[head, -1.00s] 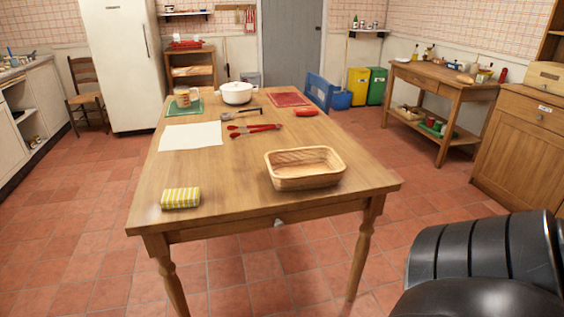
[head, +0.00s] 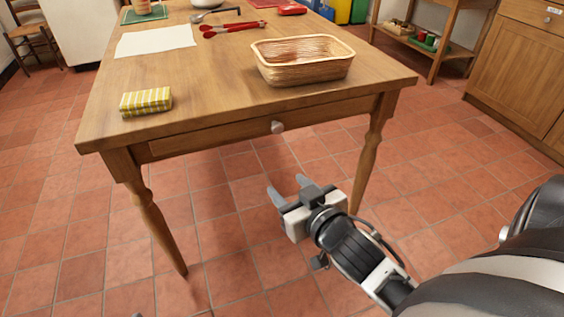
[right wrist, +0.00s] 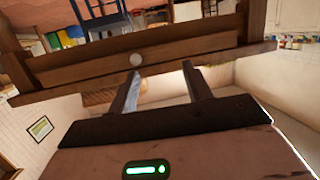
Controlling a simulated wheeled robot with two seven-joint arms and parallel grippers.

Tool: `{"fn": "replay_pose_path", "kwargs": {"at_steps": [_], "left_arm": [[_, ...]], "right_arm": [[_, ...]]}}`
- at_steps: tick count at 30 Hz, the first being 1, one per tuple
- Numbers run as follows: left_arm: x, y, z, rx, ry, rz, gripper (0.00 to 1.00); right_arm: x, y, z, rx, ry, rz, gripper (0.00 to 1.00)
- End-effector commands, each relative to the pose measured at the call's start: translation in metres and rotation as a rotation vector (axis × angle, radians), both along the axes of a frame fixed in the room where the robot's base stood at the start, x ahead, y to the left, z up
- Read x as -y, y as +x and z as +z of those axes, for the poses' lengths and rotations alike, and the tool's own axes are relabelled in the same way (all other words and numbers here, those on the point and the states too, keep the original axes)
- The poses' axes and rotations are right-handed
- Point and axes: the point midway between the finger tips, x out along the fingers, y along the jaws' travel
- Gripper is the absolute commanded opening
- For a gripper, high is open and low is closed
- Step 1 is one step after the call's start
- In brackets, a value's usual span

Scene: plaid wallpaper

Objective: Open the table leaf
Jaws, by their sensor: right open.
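The wooden table (head: 215,75) stands in front of me. Its near side has a long front panel (head: 205,138) with a round pale knob (head: 277,127) at the middle; the knob also shows in the right wrist view (right wrist: 136,60). The panel looks flush with the table's frame. My right gripper (head: 288,187) is open and empty, below and in front of the knob in the head view. In the right wrist view its two fingers (right wrist: 161,70) point toward the panel, with the knob near the left fingertip and apart from it.
White paper (head: 155,41) and red-handled tongs (head: 233,28) lie farther back. The turned front legs stand at both corners; the tiled floor before the table is clear.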

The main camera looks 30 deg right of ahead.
Motion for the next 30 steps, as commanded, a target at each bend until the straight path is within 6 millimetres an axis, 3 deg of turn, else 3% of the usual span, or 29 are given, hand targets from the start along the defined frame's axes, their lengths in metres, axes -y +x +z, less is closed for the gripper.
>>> {"fn": "replay_pose_path", "kwargs": {"at_steps": [1, 3, 9, 16, 30], "left_arm": [[0.005, 0.001, -0.028, 0.021, -0.023, -0.013, 0.36], [0.010, 0.001, -0.035, 0.040, -0.049, -0.025, 0.36], [0.018, 0.000, -0.042, 0.071, -0.094, -0.050, 0.36], [0.020, 0.000, -0.038, 0.079, -0.108, -0.055, 0.36], [0.024, 0.002, -0.037, 0.089, -0.173, -0.054, 0.36]], "right_arm": [[0.012, 0.005, -0.021, 0.054, -0.006, -0.033, 0.49], [0.025, 0.010, -0.019, 0.115, -0.010, -0.071, 0.49], [0.046, 0.014, -0.008, 0.225, -0.011, -0.135, 0.49], [0.053, 0.029, -0.001, 0.252, -0.011, -0.146, 0.49], [0.077, 0.124, -0.002, 0.249, -0.013, -0.148, 0.49]]}}
